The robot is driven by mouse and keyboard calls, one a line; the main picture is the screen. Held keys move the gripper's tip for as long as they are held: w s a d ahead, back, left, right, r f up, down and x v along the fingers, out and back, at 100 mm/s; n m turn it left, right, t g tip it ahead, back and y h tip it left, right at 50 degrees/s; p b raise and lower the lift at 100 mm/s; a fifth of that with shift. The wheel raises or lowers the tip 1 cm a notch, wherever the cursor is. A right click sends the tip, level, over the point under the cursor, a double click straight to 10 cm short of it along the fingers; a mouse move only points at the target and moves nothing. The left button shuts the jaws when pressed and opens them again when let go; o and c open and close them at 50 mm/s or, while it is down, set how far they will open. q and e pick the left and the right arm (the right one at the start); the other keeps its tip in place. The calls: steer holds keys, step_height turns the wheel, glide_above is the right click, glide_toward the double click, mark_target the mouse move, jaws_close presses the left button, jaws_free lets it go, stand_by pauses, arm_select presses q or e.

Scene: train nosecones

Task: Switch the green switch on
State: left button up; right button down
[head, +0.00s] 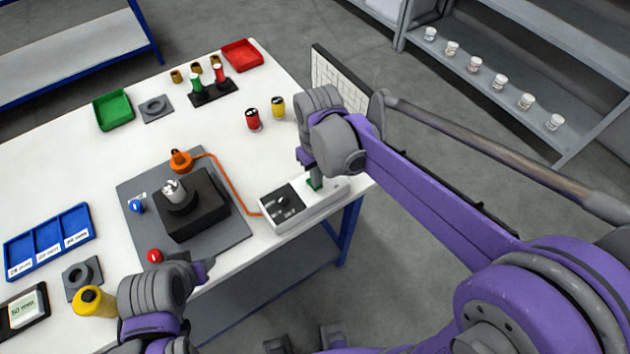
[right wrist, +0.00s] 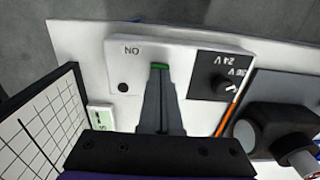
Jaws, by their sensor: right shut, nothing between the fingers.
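The green switch (head: 315,184) is on a white power box (head: 325,203) at the table's front right edge. In the right wrist view the switch (right wrist: 160,66) shows as a green strip just beyond my fingertips, next to an upside-down "ON" label (right wrist: 131,50). My right gripper (head: 314,176) points down at the switch, shut and empty; it also shows in the right wrist view (right wrist: 160,75). The tips are at or very near the switch; contact and the switch's position I cannot tell. A dark round indicator (right wrist: 123,87) is on the box. My left gripper (head: 205,268) is at the front edge; its jaw state is unclear.
A gridded panel (head: 338,82) stands close behind my right gripper. Red (head: 253,119) and yellow (head: 278,106) cylinders stand behind the box.

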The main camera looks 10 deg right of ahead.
arm_select(q)
steer(key=shift+s+f, duration=0.1)
steer(key=shift+f, duration=0.1)
arm_select(e)
steer(key=shift+f, duration=0.3)
steer(key=shift+r, duration=0.1)
steer(key=shift+r+p, duration=1.7)
steer(key=shift+r, duration=1.8)
arm_select(q)
steer(key=shift+t, duration=0.3)
steer(key=r, duration=0.1)
steer(key=w+r, duration=0.1)
steer(key=r, duration=0.1)
steer(key=w+r, duration=0.1)
steer(key=r, duration=0.1)
steer(key=shift+w+r, duration=0.1)
steer(key=shift+w, duration=0.05)
arm_select(e)
steer(key=s+d+f+m+t, duration=0.3)
steer(key=s+d+t, duration=0.3)
steer(key=s, duration=0.5)
steer(key=shift+s+d+f+m, duration=0.3)
steer(key=shift+f+m, duration=0.1)
steer(key=shift+m, duration=0.1)
